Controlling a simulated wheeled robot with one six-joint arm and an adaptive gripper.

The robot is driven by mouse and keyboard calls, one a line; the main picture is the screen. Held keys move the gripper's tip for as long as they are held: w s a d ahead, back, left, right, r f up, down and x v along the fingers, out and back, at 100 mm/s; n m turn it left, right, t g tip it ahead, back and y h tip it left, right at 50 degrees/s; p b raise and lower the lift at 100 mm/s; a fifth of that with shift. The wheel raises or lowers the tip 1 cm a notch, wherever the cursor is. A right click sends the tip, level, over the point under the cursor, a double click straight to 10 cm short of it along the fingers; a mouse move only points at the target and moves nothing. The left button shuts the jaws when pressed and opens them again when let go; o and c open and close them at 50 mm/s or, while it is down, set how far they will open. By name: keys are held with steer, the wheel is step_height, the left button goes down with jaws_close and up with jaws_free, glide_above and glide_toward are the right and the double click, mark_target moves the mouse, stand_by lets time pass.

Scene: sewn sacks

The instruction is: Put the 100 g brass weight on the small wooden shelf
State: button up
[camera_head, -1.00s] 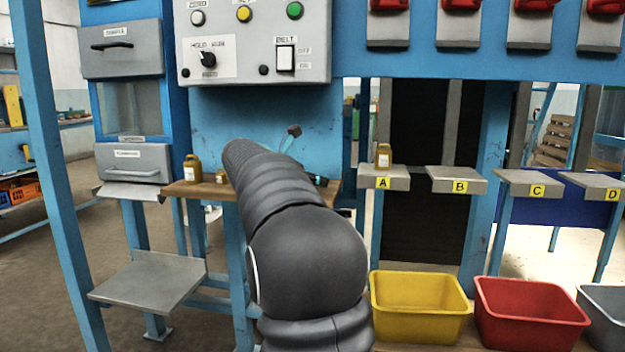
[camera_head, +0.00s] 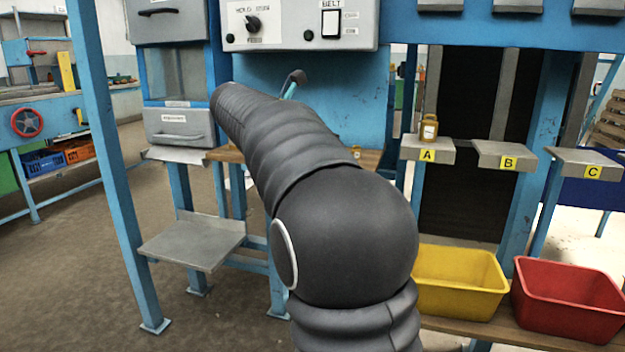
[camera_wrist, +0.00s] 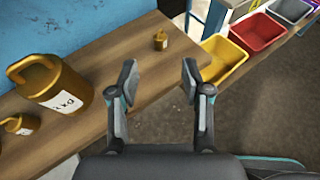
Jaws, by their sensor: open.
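A wooden shelf (camera_wrist: 75,75) runs under the wrist camera; its right part shows in the head view (camera_head: 372,160). On it stand a large brass weight (camera_wrist: 48,85) with a label ending in "kg", a smaller brass weight (camera_wrist: 20,125) at the left edge, and a very small brass weight (camera_wrist: 160,41) farther along. Their other labels are unreadable, so I cannot tell which is 100 g. Another brass weight (camera_head: 429,128) stands on platform A (camera_head: 412,150). My gripper (camera_wrist: 160,80) is open and empty, by the shelf's edge. In the head view my arm hides it.
Platforms B (camera_head: 490,150) and C (camera_head: 575,158) are bare. A yellow bin (camera_head: 458,285) and a red bin (camera_head: 570,300) stand below. A grey control box (camera_head: 300,25) hangs above the wooden shelf. A low grey platform (camera_head: 195,243) and blue post (camera_head: 118,170) are left.

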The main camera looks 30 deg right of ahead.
steer(key=s+a+f+m+t+y, duration=0.3)
steer(key=s+a+f+m+y, duration=1)
steer(key=s+a+f+m, duration=0.6)
steer(key=s+a+f, duration=0.6)
steer(key=s, duration=0.3)
steer(key=shift+s+a+f+t, duration=0.3)
steer(key=shift+s+f+t, duration=0.05)
steer(key=shift+f+t, duration=0.05)
